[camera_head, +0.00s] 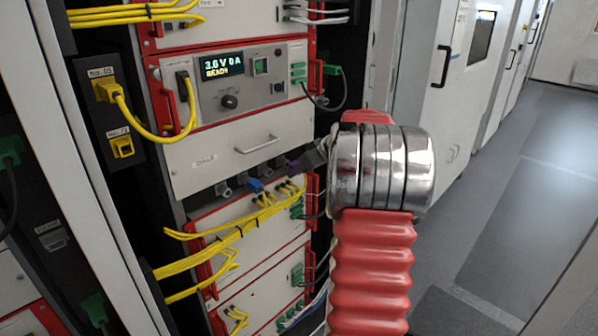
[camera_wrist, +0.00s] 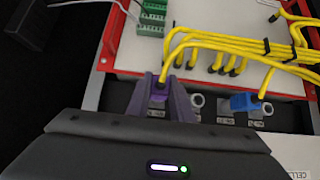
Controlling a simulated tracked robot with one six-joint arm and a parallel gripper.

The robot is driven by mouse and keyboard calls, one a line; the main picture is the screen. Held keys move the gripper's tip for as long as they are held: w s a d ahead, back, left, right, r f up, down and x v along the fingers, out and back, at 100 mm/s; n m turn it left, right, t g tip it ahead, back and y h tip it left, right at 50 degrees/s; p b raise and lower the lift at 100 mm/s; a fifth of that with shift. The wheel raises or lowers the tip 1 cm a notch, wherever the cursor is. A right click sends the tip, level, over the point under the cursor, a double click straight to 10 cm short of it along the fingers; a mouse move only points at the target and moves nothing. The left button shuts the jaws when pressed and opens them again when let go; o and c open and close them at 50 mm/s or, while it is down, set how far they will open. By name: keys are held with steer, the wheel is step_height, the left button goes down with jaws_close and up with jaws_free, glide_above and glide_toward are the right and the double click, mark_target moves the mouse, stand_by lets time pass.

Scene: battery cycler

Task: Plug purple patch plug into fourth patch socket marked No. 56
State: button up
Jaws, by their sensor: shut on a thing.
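My gripper (camera_head: 303,162) reaches left from the arm to the right end of the row of patch sockets below the white drawer panel. In the wrist view its two fingers (camera_wrist: 159,98) are shut on the purple patch plug (camera_wrist: 157,96), which sits between them at the socket row. A little purple shows at the fingertips in the head view. The fingers hide the socket behind the plug, so its seating cannot be told. A blue plug (camera_wrist: 245,102) sits in the same row; it also shows in the head view (camera_head: 255,185). An empty round socket (camera_wrist: 197,102) lies between them. The small socket labels are unreadable.
Yellow cables (camera_wrist: 240,48) loop close above the sockets in the wrist view. A red-framed cycler unit (camera_head: 240,80) with a lit display stands above the row. Yellow wall sockets (camera_head: 122,147) are at the left. The aisle floor (camera_head: 520,190) at the right is clear.

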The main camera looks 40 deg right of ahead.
steer(key=shift+w, duration=0.6)
stand_by(0.7)
steer(key=o, duration=0.9)
steer(key=v, duration=1.3)
steer(key=shift+s+r, duration=0.2)
steer(key=shift+s, duration=0.1)
